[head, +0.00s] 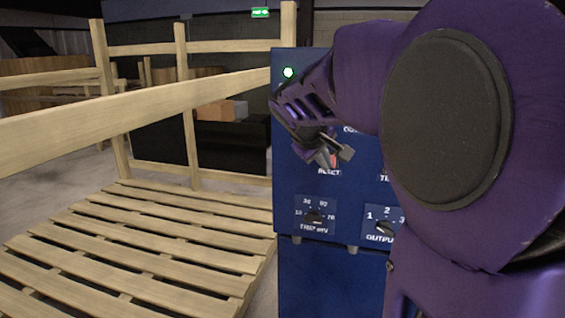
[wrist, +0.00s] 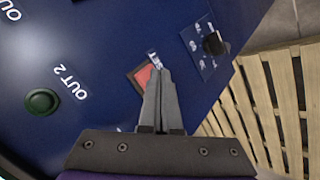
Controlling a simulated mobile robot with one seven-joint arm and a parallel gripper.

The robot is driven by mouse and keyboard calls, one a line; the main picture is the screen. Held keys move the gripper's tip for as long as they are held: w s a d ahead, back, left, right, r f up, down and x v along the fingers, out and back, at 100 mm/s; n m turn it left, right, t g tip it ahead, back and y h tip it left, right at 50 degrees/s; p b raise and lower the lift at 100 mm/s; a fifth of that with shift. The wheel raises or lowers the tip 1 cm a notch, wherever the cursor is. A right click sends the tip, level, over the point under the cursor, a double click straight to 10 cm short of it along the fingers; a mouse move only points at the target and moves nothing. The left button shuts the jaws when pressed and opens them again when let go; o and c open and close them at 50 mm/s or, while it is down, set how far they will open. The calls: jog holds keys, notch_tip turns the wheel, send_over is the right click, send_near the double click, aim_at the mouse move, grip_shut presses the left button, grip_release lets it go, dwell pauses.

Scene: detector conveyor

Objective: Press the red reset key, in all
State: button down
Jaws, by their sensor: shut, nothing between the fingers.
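The red reset key (head: 334,160) is on the front of a blue panel (head: 300,255), just above the "RESET" label, mostly hidden by my gripper in the head view. In the wrist view the red key (wrist: 142,77) is a small square in a frame, partly covered by the fingers. My gripper (wrist: 160,72) is shut with nothing between its fingers. Its tips overlap the right part of the key and point at the label. In the head view my gripper (head: 335,154) is in front of the key. I cannot tell whether it touches it.
A green lamp (head: 288,72) glows at the panel's upper left. The "TRIP" dial (head: 314,218) and "OUTPUT" dial (head: 385,227) are below the key. A green "OUT 2" button (wrist: 42,102) shows in the wrist view. A wooden pallet (head: 130,245) with rails stands left of the panel.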

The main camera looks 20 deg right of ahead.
jog(key=shift+s+a, duration=0.3)
jog(key=shift+s, duration=0.2)
